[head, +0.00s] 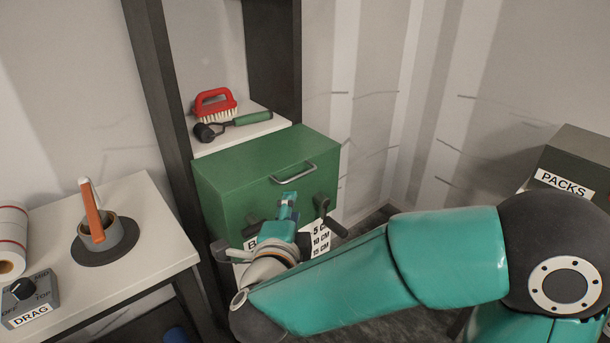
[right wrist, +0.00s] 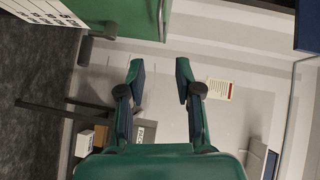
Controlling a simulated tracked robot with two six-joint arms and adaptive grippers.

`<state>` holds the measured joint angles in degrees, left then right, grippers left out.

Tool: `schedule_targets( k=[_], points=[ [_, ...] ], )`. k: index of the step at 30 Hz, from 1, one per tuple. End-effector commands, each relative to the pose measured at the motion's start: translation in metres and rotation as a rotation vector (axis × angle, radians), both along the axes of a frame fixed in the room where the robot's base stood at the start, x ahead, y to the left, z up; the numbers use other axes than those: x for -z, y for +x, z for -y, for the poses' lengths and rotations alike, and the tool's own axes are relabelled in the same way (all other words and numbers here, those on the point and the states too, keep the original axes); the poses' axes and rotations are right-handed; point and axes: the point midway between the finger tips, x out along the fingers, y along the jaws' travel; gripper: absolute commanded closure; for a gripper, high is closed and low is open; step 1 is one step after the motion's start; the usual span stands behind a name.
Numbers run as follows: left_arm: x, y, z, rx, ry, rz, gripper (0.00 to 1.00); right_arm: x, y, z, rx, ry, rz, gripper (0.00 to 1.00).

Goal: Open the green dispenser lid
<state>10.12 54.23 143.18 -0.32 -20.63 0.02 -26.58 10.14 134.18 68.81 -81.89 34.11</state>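The green dispenser (head: 225,195) is a box on the dark rack in the head view, with a flat green lid (head: 265,155) that looks closed. A grey bar handle (head: 295,172) sits at the lid's front. A dark crank (head: 322,203) is on the box's front right. My right gripper (head: 287,205) is in front of the box, below the handle and apart from it. In the right wrist view its fingers (right wrist: 158,80) are spread with nothing between them. Part of the green box (right wrist: 120,14) shows at the top there. My left gripper is in neither view.
A shelf behind the dispenser holds a red brush (head: 214,103) and a green-handled roller (head: 235,125). At left, a white table (head: 150,235) carries a paper roll, a grey cup and a DRAG box (head: 30,300). A PACKS box (head: 575,165) stands far right.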

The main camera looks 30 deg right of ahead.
Motion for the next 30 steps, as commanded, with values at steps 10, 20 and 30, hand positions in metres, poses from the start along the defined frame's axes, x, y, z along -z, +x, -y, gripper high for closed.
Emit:
schedule_targets(
  k=[10, 20, 30],
  points=[
    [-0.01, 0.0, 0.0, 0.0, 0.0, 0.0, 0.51, 0.01, 0.055, 0.049, 0.004, -0.003, -0.005, 0.66],
    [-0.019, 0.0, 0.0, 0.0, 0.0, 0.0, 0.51, 0.018, 0.098, 0.086, 0.0, -0.003, -0.004, 0.66],
    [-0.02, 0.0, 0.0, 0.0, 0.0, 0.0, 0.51, 0.021, 0.109, 0.095, -0.002, -0.004, -0.003, 0.66]
  ],
)
